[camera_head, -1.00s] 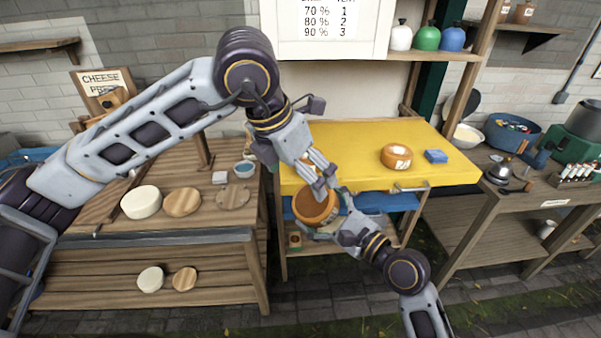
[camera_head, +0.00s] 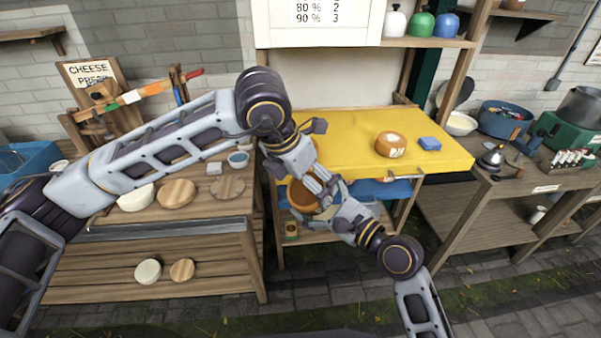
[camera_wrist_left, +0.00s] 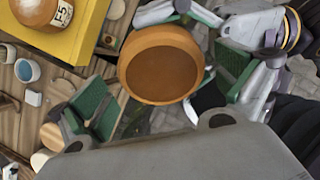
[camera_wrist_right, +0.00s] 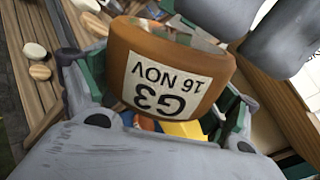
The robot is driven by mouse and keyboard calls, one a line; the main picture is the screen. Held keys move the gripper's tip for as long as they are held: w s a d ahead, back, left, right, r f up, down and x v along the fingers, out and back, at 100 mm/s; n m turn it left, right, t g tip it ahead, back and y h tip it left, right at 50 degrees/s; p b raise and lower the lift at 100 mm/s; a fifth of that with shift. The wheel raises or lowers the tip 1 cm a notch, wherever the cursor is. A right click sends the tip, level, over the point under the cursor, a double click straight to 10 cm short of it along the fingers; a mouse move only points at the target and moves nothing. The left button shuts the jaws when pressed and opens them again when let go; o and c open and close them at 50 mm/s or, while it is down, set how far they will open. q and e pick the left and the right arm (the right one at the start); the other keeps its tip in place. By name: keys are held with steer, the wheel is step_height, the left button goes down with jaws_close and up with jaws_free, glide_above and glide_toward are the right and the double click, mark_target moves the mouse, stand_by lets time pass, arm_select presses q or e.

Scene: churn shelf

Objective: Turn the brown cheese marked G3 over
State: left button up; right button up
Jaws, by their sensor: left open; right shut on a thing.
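The brown cheese marked G3 (camera_wrist_right: 160,85) is a thick round block with a white label, which reads upside down in the right wrist view. In the head view the cheese (camera_head: 302,196) is in front of the yellow table, partly hidden by the grippers. My right gripper (camera_head: 336,198) is shut on it. My left gripper (camera_head: 318,186) is open at the cheese. In the left wrist view the cheese's plain round brown face (camera_wrist_left: 160,75) shows between the spread green-padded fingers; I cannot tell whether they touch it.
The yellow tabletop (camera_head: 340,150) holds another labelled brown cheese (camera_head: 390,145) and a blue block (camera_head: 430,144). A wooden table (camera_head: 240,205) with pale cheeses and round boards is left. A side table (camera_head: 485,195) with pots is right. Blue surface lies under the yellow top.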

mark_target(310, 193)
arm_select(q)
steer(key=shift+x, duration=2.25)
steer(key=c, duration=0.9)
steer(key=shift+c, duration=1.1)
arm_select(e)
steer(key=o, duration=1.1)
steer(key=shift+f, duration=0.1)
